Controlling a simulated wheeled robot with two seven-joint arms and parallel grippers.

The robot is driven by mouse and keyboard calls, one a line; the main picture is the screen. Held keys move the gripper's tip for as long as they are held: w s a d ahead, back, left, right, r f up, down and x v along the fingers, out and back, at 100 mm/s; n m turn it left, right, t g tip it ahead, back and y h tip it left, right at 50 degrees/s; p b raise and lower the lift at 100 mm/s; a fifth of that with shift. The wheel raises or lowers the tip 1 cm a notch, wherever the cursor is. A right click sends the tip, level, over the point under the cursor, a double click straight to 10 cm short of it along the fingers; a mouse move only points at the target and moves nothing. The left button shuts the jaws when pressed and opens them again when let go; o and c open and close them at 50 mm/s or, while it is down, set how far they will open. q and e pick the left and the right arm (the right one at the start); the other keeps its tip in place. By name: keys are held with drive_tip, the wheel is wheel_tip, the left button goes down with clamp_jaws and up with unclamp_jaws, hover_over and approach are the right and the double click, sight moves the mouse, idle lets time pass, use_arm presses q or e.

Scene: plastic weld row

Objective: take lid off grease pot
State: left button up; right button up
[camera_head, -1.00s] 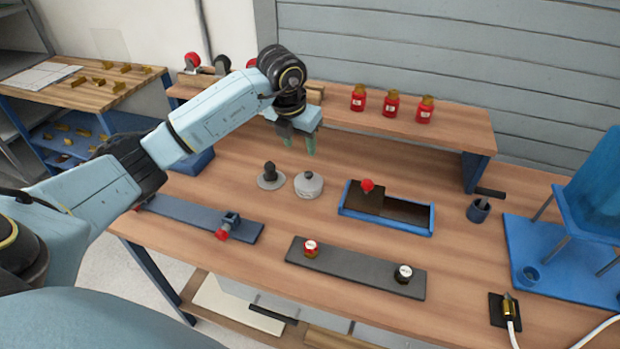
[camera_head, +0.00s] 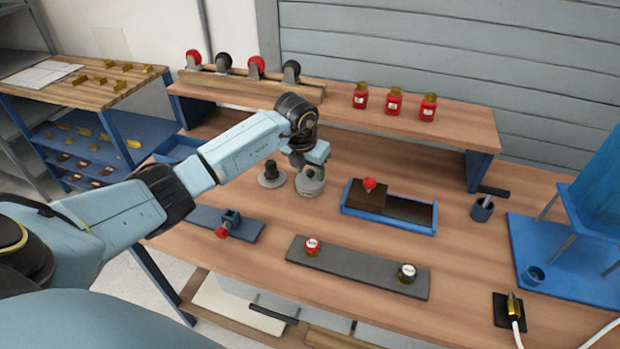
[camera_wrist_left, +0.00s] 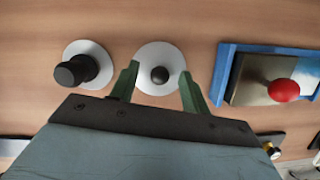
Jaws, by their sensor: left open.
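The grease pot (camera_head: 311,189) is a round grey pot on the bench with a pale lid. In the left wrist view the lid (camera_wrist_left: 149,53) shows from above as a pale disc with a dark round knob (camera_wrist_left: 160,75) at its middle. My left gripper (camera_head: 309,173) is over the pot, partly hiding the lid in the head view. Its green fingers (camera_wrist_left: 159,80) are apart, one on each side of the knob; I cannot tell if they touch it. The right gripper is not in view.
A pale disc with a black upright knob (camera_head: 271,170) stands close left of the pot. A blue tray (camera_head: 388,222) with a red-knobbed block lies to the right. A shelf with red jars (camera_head: 394,103) is behind. Bare bench lies in front of the pot.

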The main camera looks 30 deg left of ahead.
use_arm(q)
clamp_jaws()
